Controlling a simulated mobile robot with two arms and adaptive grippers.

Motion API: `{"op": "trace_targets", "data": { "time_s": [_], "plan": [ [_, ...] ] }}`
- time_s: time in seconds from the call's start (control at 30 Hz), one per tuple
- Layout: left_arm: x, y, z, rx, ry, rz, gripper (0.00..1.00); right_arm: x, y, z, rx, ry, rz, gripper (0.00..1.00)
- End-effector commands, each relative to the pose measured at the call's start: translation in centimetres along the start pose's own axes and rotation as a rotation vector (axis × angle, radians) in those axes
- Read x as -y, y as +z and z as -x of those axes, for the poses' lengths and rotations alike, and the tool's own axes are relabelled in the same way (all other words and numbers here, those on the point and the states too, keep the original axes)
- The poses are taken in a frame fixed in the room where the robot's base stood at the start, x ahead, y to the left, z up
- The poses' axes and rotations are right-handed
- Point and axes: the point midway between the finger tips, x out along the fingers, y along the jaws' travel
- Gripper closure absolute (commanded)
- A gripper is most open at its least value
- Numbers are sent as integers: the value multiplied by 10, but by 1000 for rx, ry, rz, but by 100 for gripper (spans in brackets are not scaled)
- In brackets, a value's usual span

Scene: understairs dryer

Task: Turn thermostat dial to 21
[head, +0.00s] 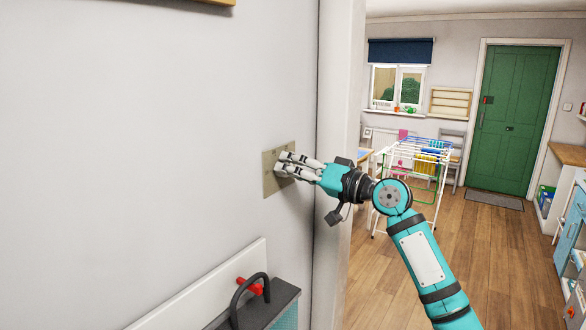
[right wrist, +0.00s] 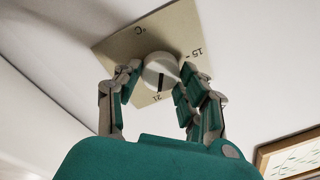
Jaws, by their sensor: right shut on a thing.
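The thermostat is a beige square plate (head: 268,183) on the pale wall; its plate also shows in the right wrist view (right wrist: 122,47). Its round whitish dial (right wrist: 159,66) bears a black mark on the side towards the printed 21, and the mark lies close beside that number. The labels 15 and °C also show on the plate. My right gripper (head: 282,164) is at the plate, its fingers on either side of the dial and shut on it; they also show in the right wrist view (right wrist: 155,85). The fingers hide part of the scale. My left gripper is out of view.
A white door frame edge (head: 340,90) stands just right of the thermostat, near my right arm. Beyond it are a drying rack (head: 420,160), a green door (head: 515,115) and open wooden floor. A picture frame (right wrist: 290,155) hangs at lower right in the wrist view.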

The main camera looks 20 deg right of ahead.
Motion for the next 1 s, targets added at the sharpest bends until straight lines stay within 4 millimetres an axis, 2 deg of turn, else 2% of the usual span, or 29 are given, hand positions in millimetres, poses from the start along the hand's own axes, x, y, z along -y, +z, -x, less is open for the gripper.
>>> {"op": "trace_targets", "data": {
  "time_s": [0.3, 0.33, 0.5, 0.83, 1.0],
  "plan": [
    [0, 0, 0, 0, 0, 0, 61, 0, -1, 0, -4, 0, 0, 92],
    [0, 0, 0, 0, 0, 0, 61, 0, -1, 0, -3, 0, 0, 59],
    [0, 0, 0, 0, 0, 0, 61, 0, -1, 0, -2, 0, 0, 36],
    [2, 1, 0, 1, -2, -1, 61, -1, 0, 4, -2, 1, 0, 36],
    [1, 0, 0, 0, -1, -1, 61, -1, 0, 28, -2, 3, 2, 36]
  ]
}}
